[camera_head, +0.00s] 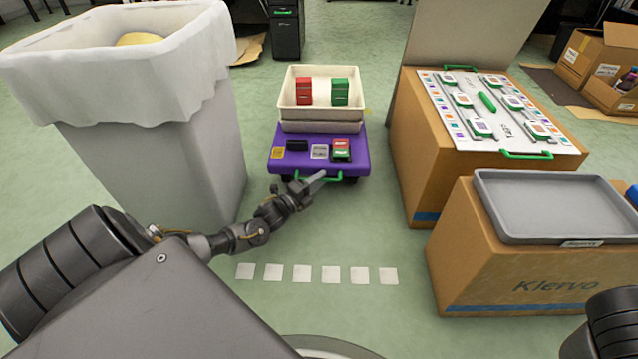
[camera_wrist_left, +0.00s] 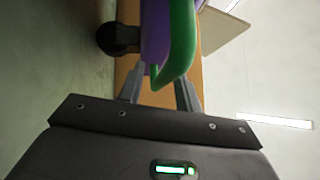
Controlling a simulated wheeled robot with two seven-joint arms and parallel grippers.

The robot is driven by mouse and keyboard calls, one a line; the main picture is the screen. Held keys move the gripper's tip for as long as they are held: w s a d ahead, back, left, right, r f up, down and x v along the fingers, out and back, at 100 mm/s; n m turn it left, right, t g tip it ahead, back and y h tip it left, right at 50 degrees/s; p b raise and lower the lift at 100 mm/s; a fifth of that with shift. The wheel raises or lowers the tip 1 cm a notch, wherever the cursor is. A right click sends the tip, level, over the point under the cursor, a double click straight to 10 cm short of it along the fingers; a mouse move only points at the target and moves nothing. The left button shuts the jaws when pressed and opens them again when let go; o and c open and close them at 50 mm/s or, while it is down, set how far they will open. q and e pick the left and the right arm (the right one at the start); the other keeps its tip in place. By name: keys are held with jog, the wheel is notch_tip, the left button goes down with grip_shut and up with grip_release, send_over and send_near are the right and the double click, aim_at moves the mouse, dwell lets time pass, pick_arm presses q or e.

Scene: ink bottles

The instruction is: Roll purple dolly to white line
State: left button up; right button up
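The purple dolly (camera_head: 275,155) stands on the green floor in the upper middle of the head view. Its green handle (camera_head: 335,177) is on the near side and also shows in the left wrist view (camera_wrist_left: 182,45). The white line (camera_head: 316,274) is a row of separate white squares on the floor, nearer to me than the dolly. My left gripper (camera_head: 314,182) is at the handle. In the left wrist view its two fingers (camera_wrist_left: 160,90) are apart, with the handle's lower end between them; I cannot tell whether they touch it. My right gripper is out of view.
Cream trays (camera_head: 312,113) with red and green boxes ride on the dolly, with small items in front. A grey bin (camera_head: 205,140) stands left. Cardboard boxes (camera_head: 420,165) (camera_head: 470,270) stand right, bearing a white board and a grey tray (camera_head: 550,205). Floor between dolly and line is clear except my arm.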

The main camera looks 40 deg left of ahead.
pick_arm(q)
jog(key=shift+w+r, duration=0.1)
jog(key=shift+w, duration=0.25)
grip_shut()
jog(key=shift+s, duration=0.15)
